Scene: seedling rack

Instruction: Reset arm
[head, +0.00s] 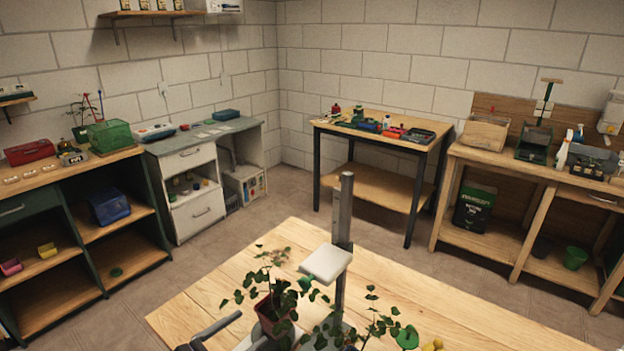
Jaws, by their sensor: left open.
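My left gripper (238,327) shows at the bottom edge, left of centre, beside a leafy plant in a reddish-brown pot (276,318). Its jaws are open and I see nothing between them. Part of the gripper is cut off by the frame. The plant stands on the near wooden table (205,290), and its trailing leaves reach close to the gripper. I cannot tell whether they touch. My right gripper is not clearly seen.
A grey upright post (343,215) with a white plate (326,263) rises behind the plant. A second leafy plant (372,328) is right of it. The table's right side is mostly clear. Benches with tools and pots line the walls, with open floor (280,205) between.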

